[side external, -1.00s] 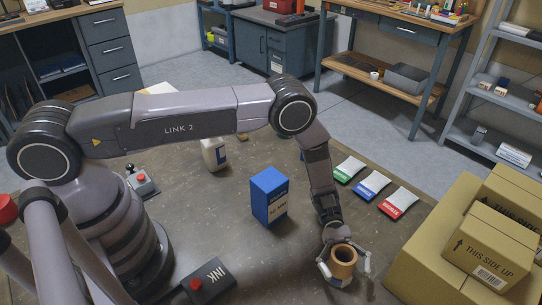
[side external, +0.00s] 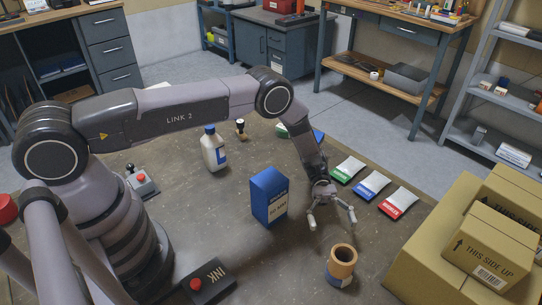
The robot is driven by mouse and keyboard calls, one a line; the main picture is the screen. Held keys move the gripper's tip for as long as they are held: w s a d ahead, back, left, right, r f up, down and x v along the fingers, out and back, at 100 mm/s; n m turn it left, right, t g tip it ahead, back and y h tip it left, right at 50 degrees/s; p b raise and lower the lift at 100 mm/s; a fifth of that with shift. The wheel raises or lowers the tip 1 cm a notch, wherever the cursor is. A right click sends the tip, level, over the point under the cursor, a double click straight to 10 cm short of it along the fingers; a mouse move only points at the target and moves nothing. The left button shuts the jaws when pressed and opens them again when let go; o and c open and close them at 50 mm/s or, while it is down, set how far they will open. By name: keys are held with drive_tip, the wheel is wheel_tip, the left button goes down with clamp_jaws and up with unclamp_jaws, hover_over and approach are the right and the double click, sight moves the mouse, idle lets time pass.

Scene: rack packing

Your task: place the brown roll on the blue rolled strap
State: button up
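The brown roll (side external: 343,258) stands upright near the front right of the table, its round opening facing up. It rests on top of the blue rolled strap (side external: 337,281), of which only a low band with a pale patch shows beneath it. My gripper (side external: 333,223) is open and empty, with its fingers spread wide. It hangs behind and slightly left of the brown roll in the picture, apart from it.
A blue box (side external: 269,197) stands left of my gripper. Green (side external: 348,169), blue (side external: 371,185) and red (side external: 398,203) packets lie behind it to the right. Cardboard boxes (side external: 440,245) fill the right side.

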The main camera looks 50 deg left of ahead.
drive_tip(key=s+a+r+m+t+y, duration=0.25)
drive_tip(key=a+r+y, duration=0.2)
drive_tip(key=r, duration=0.95)
drive_tip(key=s+a+r+m+t+y, duration=0.1)
drive_tip(key=a+r+m+t+y, duration=0.4)
drive_tip(key=r, duration=0.8)
drive_tip(key=s+a+r+m+t+y, duration=0.1)
drive_tip(key=s+a+r+t+y, duration=0.1)
drive_tip(key=s+a+r+t, duration=0.2)
drive_tip(key=s+a+r+m+t+y, duration=0.2)
drive_tip(key=s+a+r+t+y, duration=0.1)
drive_tip(key=s+a, duration=0.8)
drive_tip(key=s+r+t, duration=0.1)
drive_tip(key=s+r, duration=0.1)
drive_tip(key=s, duration=0.2)
drive_tip(key=shift+s+t, duration=0.2)
drive_tip(key=shift+t, duration=0.15)
